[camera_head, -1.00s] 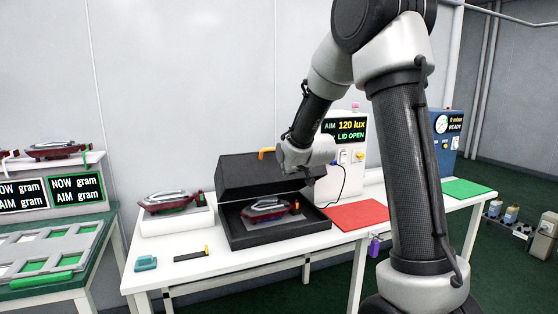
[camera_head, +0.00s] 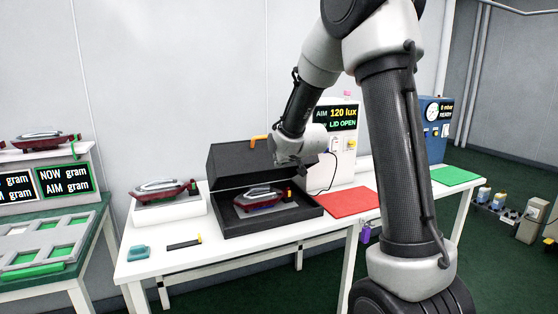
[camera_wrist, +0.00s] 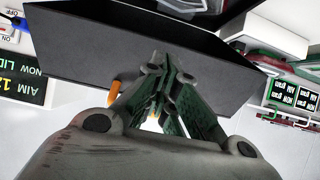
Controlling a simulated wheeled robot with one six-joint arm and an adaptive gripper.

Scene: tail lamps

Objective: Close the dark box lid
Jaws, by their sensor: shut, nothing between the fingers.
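The dark box (camera_head: 240,228) stands on the white table with its lid (camera_head: 232,166) raised at the back and an orange handle (camera_head: 258,138) on the lid's top edge. A red and grey tail lamp (camera_head: 258,198) lies inside the box. My gripper (camera_head: 300,165) is by the right end of the raised lid; its fingertips are hard to make out there. In the wrist view my gripper (camera_wrist: 163,75) is shut and empty, its fingers in front of the lid panel (camera_wrist: 90,45). The orange handle (camera_wrist: 114,92) shows beside the left finger. I cannot tell whether the fingers touch the lid.
A white tester (camera_head: 345,148) reading "120 lux, LID OPEN" stands right of the box. A red mat (camera_head: 350,203) lies in front of it. A second lamp (camera_head: 160,190) rests on a white stand at left. A teal item (camera_head: 138,252) and a black-yellow tool (camera_head: 184,243) lie in front.

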